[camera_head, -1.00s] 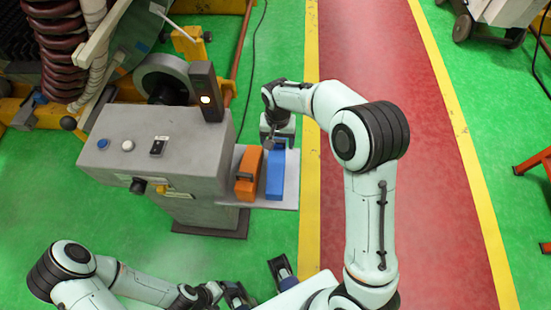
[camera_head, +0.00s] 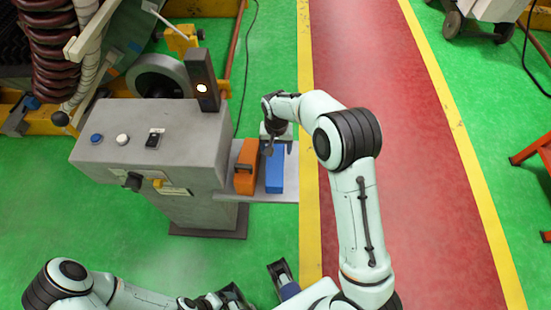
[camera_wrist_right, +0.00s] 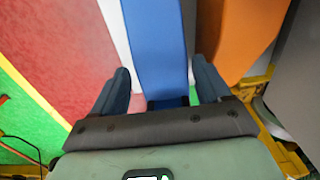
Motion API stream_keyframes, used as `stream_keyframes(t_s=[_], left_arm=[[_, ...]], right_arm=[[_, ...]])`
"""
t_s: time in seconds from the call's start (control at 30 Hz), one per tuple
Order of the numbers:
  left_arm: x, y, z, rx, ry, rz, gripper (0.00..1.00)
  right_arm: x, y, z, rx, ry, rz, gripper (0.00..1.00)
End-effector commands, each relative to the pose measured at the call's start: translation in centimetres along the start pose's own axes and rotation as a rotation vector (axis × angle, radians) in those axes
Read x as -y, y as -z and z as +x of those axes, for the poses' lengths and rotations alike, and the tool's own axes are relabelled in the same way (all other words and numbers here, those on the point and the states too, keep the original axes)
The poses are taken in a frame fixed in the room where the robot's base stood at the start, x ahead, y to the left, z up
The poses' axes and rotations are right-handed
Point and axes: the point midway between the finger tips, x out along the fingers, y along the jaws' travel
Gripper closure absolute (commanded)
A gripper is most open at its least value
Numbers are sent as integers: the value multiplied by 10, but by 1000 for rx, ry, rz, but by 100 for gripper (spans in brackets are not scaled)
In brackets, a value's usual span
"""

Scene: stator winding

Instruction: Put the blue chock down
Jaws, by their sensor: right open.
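The blue chock (camera_head: 275,174) sits on the pale shelf (camera_head: 292,188) at the right side of the grey console, beside the orange chock (camera_head: 245,166). My right gripper (camera_head: 276,147) is at the far end of the blue chock, with its fingers apart. In the right wrist view, the blue chock (camera_wrist_right: 157,45) runs between the open fingers of my right gripper (camera_wrist_right: 163,82), with gaps on both sides. The gripper hides its near end there. My left gripper (camera_head: 240,294) is partly seen at the bottom edge, and its opening is unclear.
The grey console (camera_head: 150,145) with buttons and a lit lamp post (camera_head: 203,82) stands left of the shelf. The orange chock (camera_wrist_right: 240,40) is close to one finger in the wrist view. Right of the shelf is a clear red walkway (camera_head: 400,100).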

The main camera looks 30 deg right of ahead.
Motion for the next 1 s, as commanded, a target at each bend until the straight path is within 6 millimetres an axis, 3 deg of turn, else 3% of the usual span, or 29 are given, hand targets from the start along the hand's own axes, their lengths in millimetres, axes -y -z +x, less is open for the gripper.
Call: stream_keyframes(t_s=[0.2, 0.5, 0.53, 0.7, 0.77, 1.0], left_arm=[[0, 1, 2, -4, -1, 0, 14], [0, 2, 2, -5, -1, 0, 14], [0, 2, 2, -5, -1, 0, 14], [0, 2, 2, -5, -1, 0, 14], [0, 2, 2, -5, -1, 0, 14], [0, 2, 2, -5, -1, 0, 14]], right_arm=[[1, -2, 33, 2, -2, 1, 23], [2, -2, 38, 0, 0, 0, 23], [2, -2, 38, 0, 0, 0, 27], [2, -2, 38, 0, 0, 0, 82], [2, -1, 37, -2, 1, 0, 94], [2, -1, 35, -3, 2, 0, 95]])
